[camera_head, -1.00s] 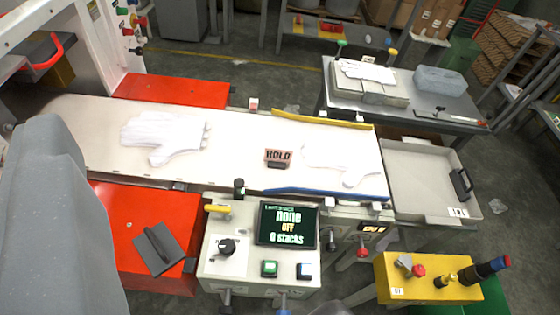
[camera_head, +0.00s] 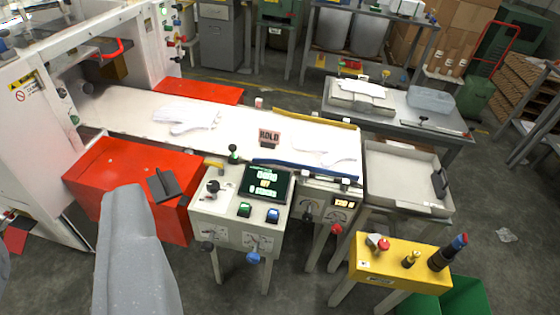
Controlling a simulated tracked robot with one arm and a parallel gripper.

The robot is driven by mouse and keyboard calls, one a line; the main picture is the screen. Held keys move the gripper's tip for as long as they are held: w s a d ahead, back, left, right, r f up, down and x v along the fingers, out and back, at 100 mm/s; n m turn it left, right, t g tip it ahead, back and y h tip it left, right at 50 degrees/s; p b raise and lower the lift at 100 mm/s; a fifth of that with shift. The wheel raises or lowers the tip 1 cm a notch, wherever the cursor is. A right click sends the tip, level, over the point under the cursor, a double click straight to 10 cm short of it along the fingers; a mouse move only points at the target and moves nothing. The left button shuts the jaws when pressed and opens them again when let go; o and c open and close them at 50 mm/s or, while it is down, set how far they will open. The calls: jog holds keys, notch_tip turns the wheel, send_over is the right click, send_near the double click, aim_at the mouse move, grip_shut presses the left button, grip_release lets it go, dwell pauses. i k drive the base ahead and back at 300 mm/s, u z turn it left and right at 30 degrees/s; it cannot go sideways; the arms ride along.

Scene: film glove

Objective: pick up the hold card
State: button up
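The hold card (camera_head: 270,134) is a small pinkish card with dark "HOLD" lettering. It stands upright in a small dark base on the white belt (camera_head: 235,147), between two white gloves. One glove (camera_head: 187,116) lies to its left, the other glove (camera_head: 325,154) to its right. Nothing touches the card. A grey part of my own arm rises from the bottom left, well apart from the card. My gripper's fingertips do not show in this view.
A control box (camera_head: 208,207) with a screen stands in front of the belt. A yellow rail (camera_head: 315,118) and a blue rail (camera_head: 300,170) edge the belt's right end. A grey tray (camera_head: 400,185) sits to the right, with a yellow button box (camera_head: 400,262) in front.

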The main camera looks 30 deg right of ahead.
aim_at(268, 138)
jog(key=z, duration=0.9)
jog(key=i, duration=1.95)
jog(key=u, duration=0.45)
